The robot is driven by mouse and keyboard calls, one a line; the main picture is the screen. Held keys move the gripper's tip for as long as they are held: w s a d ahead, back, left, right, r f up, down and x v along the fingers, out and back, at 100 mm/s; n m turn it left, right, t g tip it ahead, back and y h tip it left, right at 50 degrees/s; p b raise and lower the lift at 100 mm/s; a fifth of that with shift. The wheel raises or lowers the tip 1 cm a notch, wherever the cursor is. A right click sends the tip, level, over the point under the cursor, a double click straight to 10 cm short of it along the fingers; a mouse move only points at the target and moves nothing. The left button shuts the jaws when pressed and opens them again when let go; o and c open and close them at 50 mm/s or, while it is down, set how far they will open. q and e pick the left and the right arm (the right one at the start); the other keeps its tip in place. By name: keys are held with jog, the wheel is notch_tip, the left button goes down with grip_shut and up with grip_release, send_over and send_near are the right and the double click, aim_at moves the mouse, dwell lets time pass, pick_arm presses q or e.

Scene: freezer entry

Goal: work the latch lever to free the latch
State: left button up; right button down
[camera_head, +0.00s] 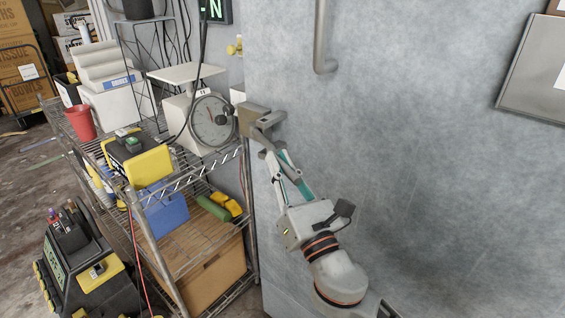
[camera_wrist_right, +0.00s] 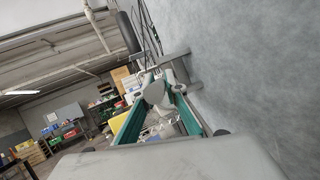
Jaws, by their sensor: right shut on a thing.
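The grey metal latch (camera_head: 254,120) is mounted at the left edge of the grey freezer wall, and a short lever (camera_head: 271,119) stands out from it. My right gripper (camera_head: 267,149) reaches up to the lever from below. It is shut on part of the lever; the exact contact is small in the head view. In the right wrist view, a rounded grey lever end (camera_wrist_right: 154,93) lies between the green-sided fingers of my right gripper (camera_wrist_right: 158,92), and the latch's grey bracket shows behind it. My left gripper is not in view.
A wire shelf rack (camera_head: 172,185) stands close left of the latch. It carries a dial scale (camera_head: 211,122), a red cup (camera_head: 80,122) and yellow-black boxes. A vertical pull handle (camera_head: 321,40) is on the wall above right. The wall right of my arm is bare.

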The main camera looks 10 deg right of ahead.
jog(key=c, duration=2)
grip_release()
jog(key=shift+c, duration=0.2)
jog(key=shift+s, duration=0.1)
jog(key=v, duration=1.2)
jog(key=d+f+m+g+h, duration=0.2)
jog(key=f+m+g, duration=0.1)
jog(key=f+m, duration=0.55)
jog(key=d+f+m+g+h, duration=0.1)
jog(key=d+f+m+g, duration=0.1)
jog(key=f+m, duration=0.65)
jog(key=s+d+f+m+g, duration=0.1)
jog(key=s+f+m+g, duration=0.1)
jog(key=f+m, duration=0.3)
jog(key=s+d+f+m+g, duration=0.2)
jog(key=s+f+m, duration=0.2)
jog(key=f, duration=0.6)
jog(key=s+d+f+m+g, duration=0.1)
jog(key=s+d+f+m, duration=0.1)
jog(key=s+f+m, duration=0.2)
notch_tip(320, 180, down, 4)
jog(key=shift+d+r+m+g, duration=0.15)
jog(key=shift+m+g, duration=0.25)
jog(key=shift+m, duration=0.7)
